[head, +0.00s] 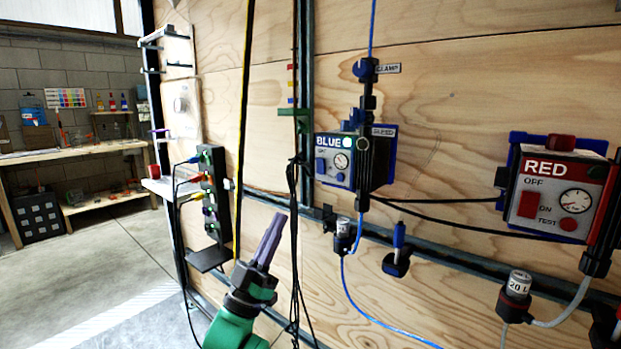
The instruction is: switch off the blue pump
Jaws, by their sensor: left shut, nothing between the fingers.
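The blue pump (333,180) is mounted on the plywood wall right of centre, with a "BLUE" label on its face. A pale green-white round light (348,142) shows beside the label. Below it are a small blue switch (320,165) at the left and a round gauge (341,161). The switch's position is too small to read. My left gripper (274,228), with purple fingers on a green arm, is shut and empty. It points up, below and left of the pump, apart from it in the picture. My right gripper is not in view.
A red pump (535,190) hangs at the far right. Black cables (293,225) hang between my left gripper and the blue pump. A dark clamp post (366,130) stands against the pump's right side. A power strip (211,190) with plugs is at the left.

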